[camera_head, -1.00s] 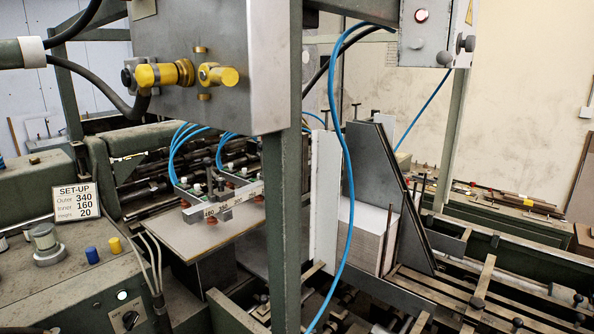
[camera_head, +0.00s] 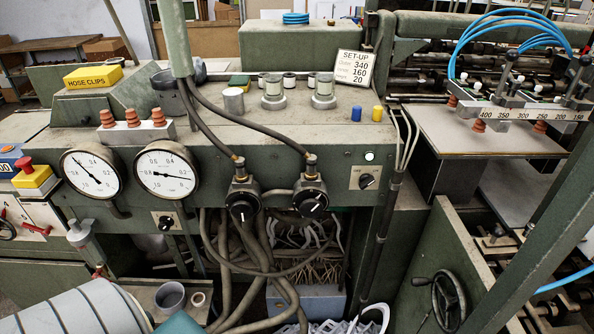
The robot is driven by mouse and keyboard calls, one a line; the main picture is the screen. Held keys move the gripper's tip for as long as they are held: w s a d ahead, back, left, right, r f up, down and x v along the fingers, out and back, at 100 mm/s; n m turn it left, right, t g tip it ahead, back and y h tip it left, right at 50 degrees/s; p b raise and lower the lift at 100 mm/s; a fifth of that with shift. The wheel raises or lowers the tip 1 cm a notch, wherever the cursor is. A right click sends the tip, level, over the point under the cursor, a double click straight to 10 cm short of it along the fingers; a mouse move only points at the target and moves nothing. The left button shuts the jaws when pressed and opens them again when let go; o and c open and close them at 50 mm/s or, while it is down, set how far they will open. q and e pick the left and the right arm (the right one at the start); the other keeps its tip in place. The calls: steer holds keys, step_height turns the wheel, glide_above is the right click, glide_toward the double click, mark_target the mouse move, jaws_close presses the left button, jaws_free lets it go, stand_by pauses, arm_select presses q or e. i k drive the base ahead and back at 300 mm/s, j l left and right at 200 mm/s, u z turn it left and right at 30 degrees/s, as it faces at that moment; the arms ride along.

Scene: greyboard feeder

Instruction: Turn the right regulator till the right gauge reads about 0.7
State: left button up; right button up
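The right gauge (camera_head: 166,169) is a round white dial on the green machine's front panel. Its dark needle lies nearly level across the dial; the exact reading is too small to tell. The left gauge (camera_head: 91,173) is beside it, with its needle slanting from upper left to lower right. The right regulator (camera_head: 310,203) is a black knob with a white mark, with a brass fitting and a hose above it. The similar left regulator (camera_head: 243,206) is to its left. Neither of my grippers is in this view, and nothing touches either knob.
Hoses hang below the regulators in an open bay. A small selector switch (camera_head: 367,181) is to the right and another (camera_head: 165,221) below the right gauge. A set-up card (camera_head: 354,68), a yellow hose clips box (camera_head: 93,77) and red-brown suction cups (camera_head: 132,118) are on top.

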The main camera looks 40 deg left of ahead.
mark_target(310, 205)
steer(key=u, duration=1.1)
